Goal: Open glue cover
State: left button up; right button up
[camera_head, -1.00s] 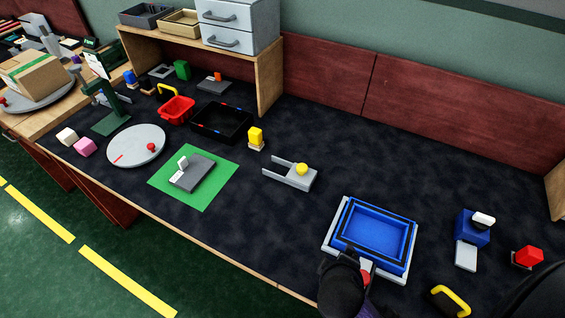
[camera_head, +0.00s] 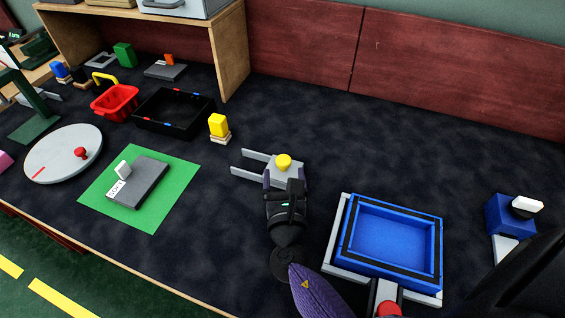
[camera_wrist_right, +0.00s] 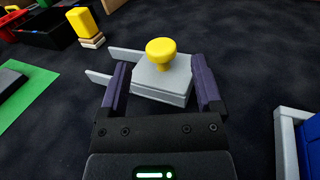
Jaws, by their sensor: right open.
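A grey block (camera_head: 284,172) with a round yellow knob (camera_head: 284,160) on top sits on the dark table, with two grey rails reaching out to its left; it looks like the glue cover. It also shows in the right wrist view (camera_wrist_right: 163,84), with the knob (camera_wrist_right: 160,50) near the top centre. My right gripper (camera_head: 286,184) is open at the block's near side. In the right wrist view its two purple fingers (camera_wrist_right: 160,78) stand to the left and right of the block, below the knob. Contact cannot be told. My left gripper is not in view.
A blue tray (camera_head: 346,240) on a grey base stands right of my right gripper. A yellow block (camera_head: 218,125), a black tray (camera_head: 148,124) and a green mat (camera_head: 152,220) with a grey box lie to the left. Behind the knobbed block the table is clear.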

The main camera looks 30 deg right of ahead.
aim_at(284, 166)
jog(key=shift+x, duration=2)
grip_shut()
